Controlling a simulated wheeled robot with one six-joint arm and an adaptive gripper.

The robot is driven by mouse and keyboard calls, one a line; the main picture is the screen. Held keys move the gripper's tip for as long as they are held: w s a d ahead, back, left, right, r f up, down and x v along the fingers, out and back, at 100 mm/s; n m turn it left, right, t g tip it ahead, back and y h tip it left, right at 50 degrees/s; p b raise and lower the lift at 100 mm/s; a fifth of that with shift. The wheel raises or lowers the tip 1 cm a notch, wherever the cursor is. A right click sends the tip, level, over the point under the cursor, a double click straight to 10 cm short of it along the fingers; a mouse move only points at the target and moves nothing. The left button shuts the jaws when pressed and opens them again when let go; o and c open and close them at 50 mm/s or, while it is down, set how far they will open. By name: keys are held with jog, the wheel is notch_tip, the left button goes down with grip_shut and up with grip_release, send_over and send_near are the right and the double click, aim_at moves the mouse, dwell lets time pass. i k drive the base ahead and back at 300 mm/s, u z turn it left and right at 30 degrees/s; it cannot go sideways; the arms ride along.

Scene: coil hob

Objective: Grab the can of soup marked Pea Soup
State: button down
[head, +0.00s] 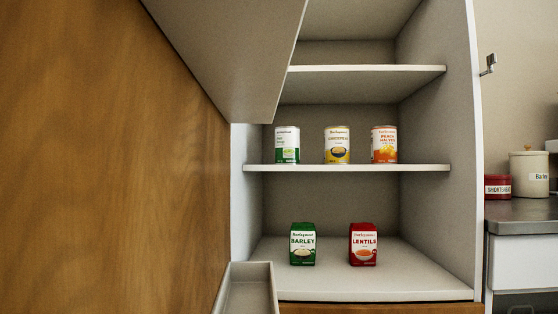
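A white-and-green can (287,145) stands upright at the left of the middle shelf (345,168). Its lettering is too small to read for certain, but its green picture fits pea soup. To its right stand a yellow can (337,145), which seems to read chickpeas, and an orange-and-white can (384,145) marked Peach Halves. There are gaps between the cans. My gripper is not in view.
A green Barley packet (303,244) and a red Lentils packet (363,244) stand on the lower shelf (420,282). The upper shelf (366,69) looks empty. A wooden panel (100,160) fills the left. A grey panel (225,60) and open-topped box (247,292) flank the cupboard opening.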

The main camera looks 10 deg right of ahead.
aim_at(287, 138)
jog(key=k, duration=0.5)
jog(key=z, duration=1.35)
jog(key=i, duration=1.45)
jog(key=u, duration=2.05)
